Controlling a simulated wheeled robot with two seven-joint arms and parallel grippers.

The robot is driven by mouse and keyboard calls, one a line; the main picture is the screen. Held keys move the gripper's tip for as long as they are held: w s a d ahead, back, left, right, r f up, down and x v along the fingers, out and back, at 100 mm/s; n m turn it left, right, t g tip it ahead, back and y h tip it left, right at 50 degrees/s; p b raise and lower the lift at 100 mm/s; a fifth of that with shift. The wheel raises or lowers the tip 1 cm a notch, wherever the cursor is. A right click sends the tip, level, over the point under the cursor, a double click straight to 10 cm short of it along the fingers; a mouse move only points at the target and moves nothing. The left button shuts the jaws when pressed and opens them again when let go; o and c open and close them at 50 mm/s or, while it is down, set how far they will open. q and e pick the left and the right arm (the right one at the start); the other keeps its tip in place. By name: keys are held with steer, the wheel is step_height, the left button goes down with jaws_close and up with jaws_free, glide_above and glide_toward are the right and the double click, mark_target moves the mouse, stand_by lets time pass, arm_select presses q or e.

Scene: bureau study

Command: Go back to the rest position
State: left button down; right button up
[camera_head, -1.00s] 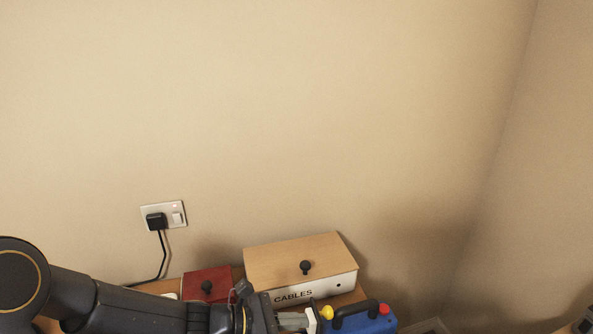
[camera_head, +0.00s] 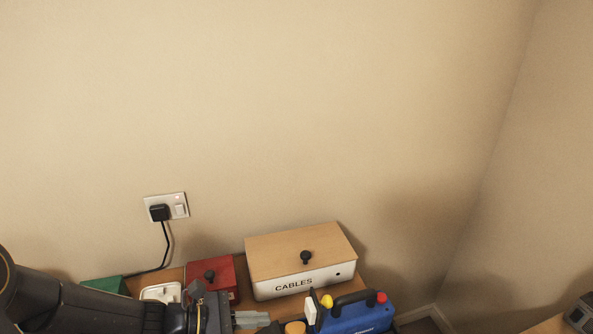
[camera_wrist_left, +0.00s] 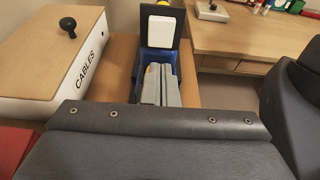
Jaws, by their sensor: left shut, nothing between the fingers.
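My left gripper (camera_head: 252,320) comes in from the left at the bottom of the head view. Its fingers are shut together with nothing between them, in front of the cables box (camera_head: 297,262). The fingers also show in the left wrist view (camera_wrist_left: 161,85), pointing toward a blue device. My right gripper is in neither view.
The cables box has a wooden lid and black knob. Right of my fingers stands a blue device (camera_head: 352,318) with a black handle. A red box (camera_head: 221,268), white tray (camera_head: 160,292) and green object (camera_head: 106,284) lie left. A plugged socket (camera_head: 166,207) is on the wall.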

arm_select(q)
steer(key=s+a+r+m+t+y, duration=0.1)
steer(key=s+a+r+m+y, duration=0.2)
steer(key=s+a+m+y, duration=0.2)
steer(key=s+a+r+m+y, duration=0.4)
steer(key=s+a+m, duration=0.3)
steer(key=s+m, duration=0.5)
steer(key=m+y, duration=0.1)
steer(key=m, duration=0.1)
steer(key=shift+a+m+t, duration=0.15)
steer(key=shift+m+t, duration=0.15)
steer(key=shift+t, duration=0.1)
